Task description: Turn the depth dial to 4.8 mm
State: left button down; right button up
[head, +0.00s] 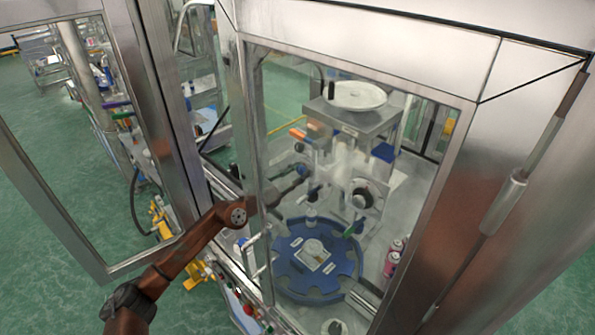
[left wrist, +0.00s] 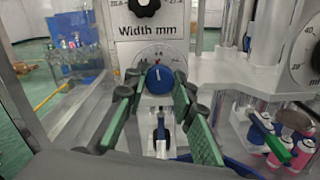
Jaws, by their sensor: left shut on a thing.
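A blue knob (left wrist: 160,79) with a white pointer line sits on a round white scale, below a plate reading "Width mm" (left wrist: 151,45). The pointer stands nearly upright; the scale's small numbers are too blurred to read surely. My left gripper (left wrist: 158,90) has its green-padded fingers on both sides of this knob and is shut on it. In the head view my left arm reaches in from the left, and the gripper (head: 294,183) is at the front of the machine, seen through the glass. My right gripper is not in view.
A black knob (left wrist: 146,5) is above the plate, and another dial (left wrist: 313,55) stands at right. A blue indexing wheel (head: 293,273) lies below the gripper. Pink cans (head: 392,262) stand at right. The cabinet's metal frame (head: 249,150) is close to my arm.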

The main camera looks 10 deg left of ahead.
pick_arm(q)
jog(key=n+p, duration=0.4)
jog(key=n, duration=0.3)
jog(key=shift+r+p, duration=0.1)
jog(key=shift+p, duration=0.25)
dwell(0.4)
jog(key=c, duration=2)
grip_release()
jog(key=shift+c, duration=0.2)
jog(key=o, duration=0.4)
